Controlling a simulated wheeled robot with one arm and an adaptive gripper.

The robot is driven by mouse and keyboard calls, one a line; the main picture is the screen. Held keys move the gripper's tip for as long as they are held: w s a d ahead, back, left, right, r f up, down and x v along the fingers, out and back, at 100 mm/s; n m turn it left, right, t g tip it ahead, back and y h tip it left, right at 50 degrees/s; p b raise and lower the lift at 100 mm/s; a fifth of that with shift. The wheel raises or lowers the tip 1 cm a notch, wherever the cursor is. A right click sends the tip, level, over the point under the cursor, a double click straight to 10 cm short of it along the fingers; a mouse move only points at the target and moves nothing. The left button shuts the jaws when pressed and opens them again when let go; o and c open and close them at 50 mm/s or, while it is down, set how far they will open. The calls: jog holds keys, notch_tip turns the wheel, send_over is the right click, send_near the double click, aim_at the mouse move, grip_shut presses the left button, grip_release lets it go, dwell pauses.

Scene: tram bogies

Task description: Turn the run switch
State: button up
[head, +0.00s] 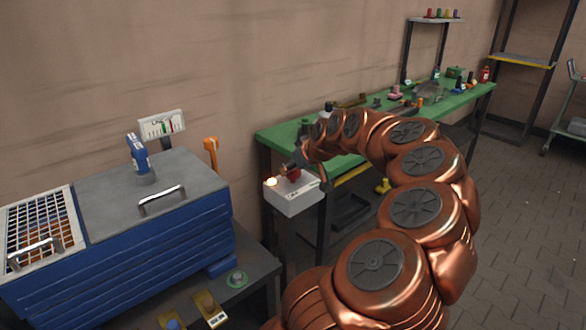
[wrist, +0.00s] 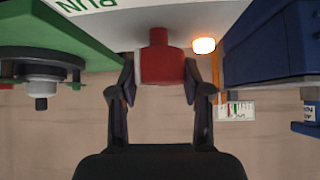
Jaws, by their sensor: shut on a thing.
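The run switch is a red knob (head: 294,174) on top of a white control box (head: 293,198) in the head view. In the wrist view, which is upside down, the red knob (wrist: 160,62) sits between the two fingers of my gripper (wrist: 160,82). The fingers are shut on its sides. Part of the word RUN shows on the white box face (wrist: 130,30) at the top. A lit, warm-white lamp (head: 271,182) is beside the knob, and it also shows in the wrist view (wrist: 204,45). My gripper (head: 292,168) is small and partly hidden in the head view.
A blue machine (head: 130,235) with a grey top stands left of the box. A green workbench (head: 350,165) with several small items runs behind and right of it. An orange-handled tool (head: 211,150) stands by the wall. Open floor (head: 530,220) lies at the right.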

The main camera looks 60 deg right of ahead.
dwell(0.4)
jog(key=o, duration=1.2)
jog(key=shift+c, duration=0.2)
jog(key=shift+r, duration=0.1)
jog(key=v, duration=1.1)
jog(key=shift+s+a+r, duration=0.15)
jog(key=shift+s+r, duration=0.1)
jog(key=shift+s, duration=0.05)
